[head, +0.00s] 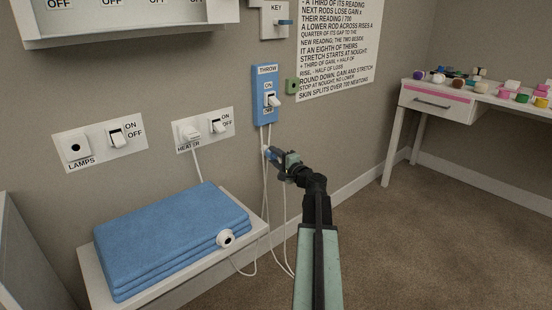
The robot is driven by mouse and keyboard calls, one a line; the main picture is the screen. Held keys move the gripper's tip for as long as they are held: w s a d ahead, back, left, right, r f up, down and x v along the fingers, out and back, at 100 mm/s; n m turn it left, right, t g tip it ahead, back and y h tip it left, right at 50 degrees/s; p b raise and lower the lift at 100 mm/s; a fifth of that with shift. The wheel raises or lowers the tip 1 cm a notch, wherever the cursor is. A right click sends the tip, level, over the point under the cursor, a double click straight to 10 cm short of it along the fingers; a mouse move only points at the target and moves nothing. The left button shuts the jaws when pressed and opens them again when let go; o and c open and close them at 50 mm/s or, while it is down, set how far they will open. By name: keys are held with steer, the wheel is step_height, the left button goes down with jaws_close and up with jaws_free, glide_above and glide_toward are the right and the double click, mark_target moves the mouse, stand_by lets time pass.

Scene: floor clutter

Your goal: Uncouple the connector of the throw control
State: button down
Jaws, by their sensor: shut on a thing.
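The throw control (265,95) is a blue wall plate marked THROW, with a white ON/OFF rocker. White cords hang from its lower edge. My gripper (273,154) is below the plate, shut on a small, pale blue connector (267,152) in the line of the cords. The fingers hide part of the connector, so I cannot tell whether its halves are joined. A folded blue throw (170,240) lies on a white bench, with a round white piece with a dark centre (226,239) at its front right corner.
The white bench (258,222) stands at the wall below. The heater plate (204,130) holds a plug with its own cord, beside the lamps plate (100,146). A white desk (437,100) with small coloured items is at right. Carpet between is clear.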

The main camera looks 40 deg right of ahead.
steer(key=shift+w, duration=0.55)
steer(key=c, duration=0.8)
jaws_free()
steer(key=shift+c, duration=0.2)
steer(key=s+a, duration=0.1)
steer(key=s, duration=0.6)
steer(key=shift+s+a, duration=0.15)
steer(key=shift+s, duration=0.25)
